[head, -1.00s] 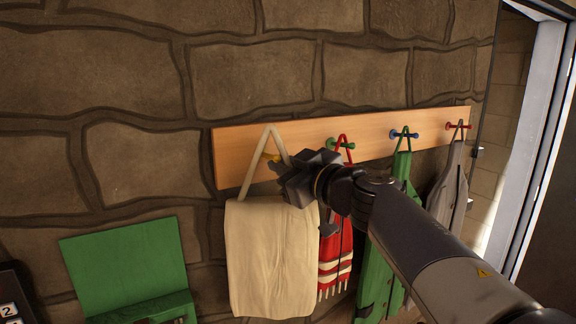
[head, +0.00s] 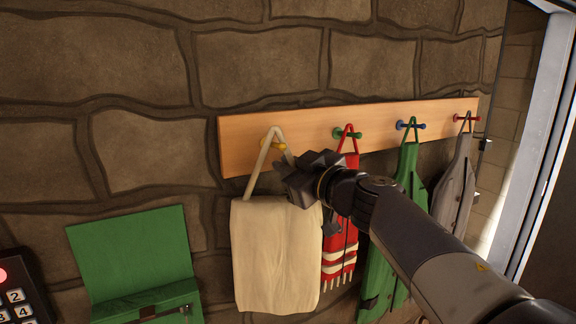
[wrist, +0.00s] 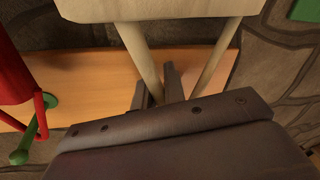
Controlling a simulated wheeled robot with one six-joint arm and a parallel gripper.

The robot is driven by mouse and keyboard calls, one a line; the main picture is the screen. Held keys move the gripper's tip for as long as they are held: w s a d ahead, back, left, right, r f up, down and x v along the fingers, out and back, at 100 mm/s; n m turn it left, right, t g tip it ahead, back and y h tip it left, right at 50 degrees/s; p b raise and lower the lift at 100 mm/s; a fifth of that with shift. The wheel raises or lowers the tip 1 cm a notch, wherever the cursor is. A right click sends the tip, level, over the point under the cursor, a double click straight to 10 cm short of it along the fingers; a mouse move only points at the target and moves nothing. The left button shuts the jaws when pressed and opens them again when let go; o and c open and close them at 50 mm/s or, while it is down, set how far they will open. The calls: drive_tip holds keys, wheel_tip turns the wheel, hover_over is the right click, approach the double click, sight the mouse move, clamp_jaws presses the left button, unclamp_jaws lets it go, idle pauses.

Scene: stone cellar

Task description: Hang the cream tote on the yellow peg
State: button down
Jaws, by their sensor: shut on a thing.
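The cream tote (head: 276,255) hangs upright from my gripper in front of the stone wall, its strap forming a tall loop. The loop's top stands a little above the yellow peg (head: 280,146), which shows within the loop's outline. I cannot tell whether the strap rests on the peg. In the wrist view my gripper (wrist: 155,85) is at one strap, with the tote (wrist: 160,10) at the top edge. The yellow peg is hidden there.
A wooden rail (head: 240,155) carries the pegs. Close right, a red striped scarf (head: 340,245) hangs on a green peg (head: 350,134). Farther right are a green garment (head: 405,190) and a grey one (head: 455,185). A green box (head: 135,255) and a keypad (head: 18,300) are lower left.

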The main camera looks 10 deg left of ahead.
drive_tip(key=c, duration=1.4)
unclamp_jaws()
drive_tip(key=b+v, duration=0.1)
drive_tip(key=v, duration=1)
drive_tip(key=shift+a, duration=0.1)
drive_tip(key=shift+a, duration=0.1)
